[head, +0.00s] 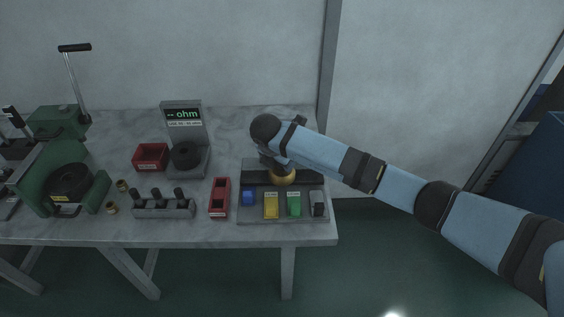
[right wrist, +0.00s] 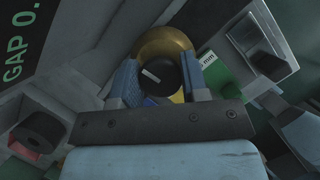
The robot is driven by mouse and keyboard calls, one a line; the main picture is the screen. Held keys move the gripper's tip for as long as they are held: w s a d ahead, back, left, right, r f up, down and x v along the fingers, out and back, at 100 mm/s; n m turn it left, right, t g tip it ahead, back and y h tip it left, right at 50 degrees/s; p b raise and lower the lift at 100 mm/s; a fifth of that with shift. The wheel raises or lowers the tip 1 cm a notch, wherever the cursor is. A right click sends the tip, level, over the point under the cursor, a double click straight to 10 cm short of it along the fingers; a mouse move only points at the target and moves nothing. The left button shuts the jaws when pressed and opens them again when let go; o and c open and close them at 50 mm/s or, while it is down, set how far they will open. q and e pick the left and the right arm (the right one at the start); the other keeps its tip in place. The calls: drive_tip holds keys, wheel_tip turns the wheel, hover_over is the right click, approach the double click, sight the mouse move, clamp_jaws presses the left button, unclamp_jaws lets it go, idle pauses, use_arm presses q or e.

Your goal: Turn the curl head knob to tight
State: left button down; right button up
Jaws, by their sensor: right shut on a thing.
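The brass curl head (head: 284,177) stands on the grey fixture at the right of the bench, mostly under my right gripper in the head view. In the right wrist view the brass dome (right wrist: 165,42) shows behind a round black knob (right wrist: 160,76) with a white pointer line slanting toward the upper left of the picture. My right gripper (right wrist: 160,84) has one blue-grey finger on each side of this knob and is shut on it. In the head view my right gripper's fingers are largely hidden by the wrist. No tight marking is readable. My left gripper is not in view.
The fixture base (head: 258,219) carries blue, yellow (head: 271,206), green (head: 294,204) and black parts in front of the head. Nearby are a red tray (head: 219,198), a red bin (head: 151,157), an ohm meter (head: 184,116) and a green press (head: 48,173).

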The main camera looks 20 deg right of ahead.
drive_tip(key=shift+m, duration=0.6)
drive_tip(key=shift+g, duration=0.4)
drive_tip(key=o, duration=0.9)
drive_tip(key=shift+o, duration=0.2)
drive_tip(key=v, duration=1.4)
drive_tip(key=shift+a+f, duration=0.1)
